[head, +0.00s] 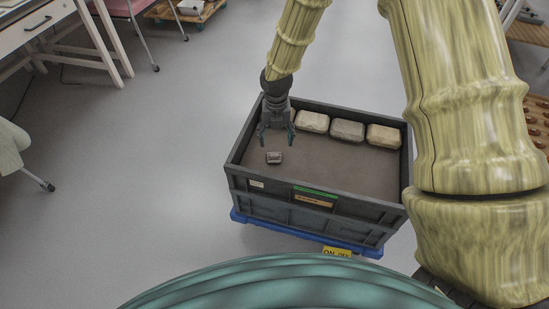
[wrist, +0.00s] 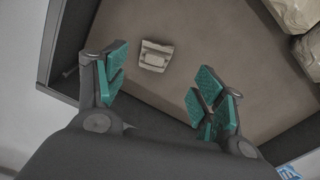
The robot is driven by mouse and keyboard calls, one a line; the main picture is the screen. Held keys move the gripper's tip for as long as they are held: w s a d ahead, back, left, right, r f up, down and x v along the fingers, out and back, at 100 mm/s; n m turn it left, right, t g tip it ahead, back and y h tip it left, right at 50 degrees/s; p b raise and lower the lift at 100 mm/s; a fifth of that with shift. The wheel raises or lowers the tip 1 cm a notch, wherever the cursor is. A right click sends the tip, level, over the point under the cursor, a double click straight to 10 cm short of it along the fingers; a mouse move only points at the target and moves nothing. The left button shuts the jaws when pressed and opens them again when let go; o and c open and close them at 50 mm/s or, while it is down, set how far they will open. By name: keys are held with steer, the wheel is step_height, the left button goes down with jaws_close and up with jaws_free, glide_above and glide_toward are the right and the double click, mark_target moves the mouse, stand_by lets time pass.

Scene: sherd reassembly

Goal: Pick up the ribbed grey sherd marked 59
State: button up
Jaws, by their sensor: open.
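A small grey sherd (head: 274,157) lies alone on the brown floor of a dark crate (head: 290,213), toward its left side. In the wrist view the sherd (wrist: 155,56) lies beyond the fingertips, between the lines of the two fingers, with a lighter band along its near edge. Its marking is too small to read. My gripper (head: 278,135) is open and empty, with teal pads, inside the crate's left part and above the floor. In the wrist view my gripper (wrist: 158,95) has its fingers spread wide, apart from the sherd.
Several larger pale blocks, including a grey one (head: 347,130), line the crate's back wall. The crate stands on a blue base (head: 305,236). Its front and middle floor is bare. A white desk (head: 40,25) stands at the upper left.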

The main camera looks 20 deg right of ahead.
mark_target(274, 153)
steer(key=shift+a+f+b, duration=0.2)
steer(key=shift+f+b, duration=0.45)
steer(key=shift+f, duration=1.3)
steer(key=shift+a+f+b, duration=0.15)
steer(key=shift+f+b, duration=0.5)
steer(key=shift+f, duration=1.25)
steer(key=shift+c, duration=0.4)
steer(key=c, duration=0.9)
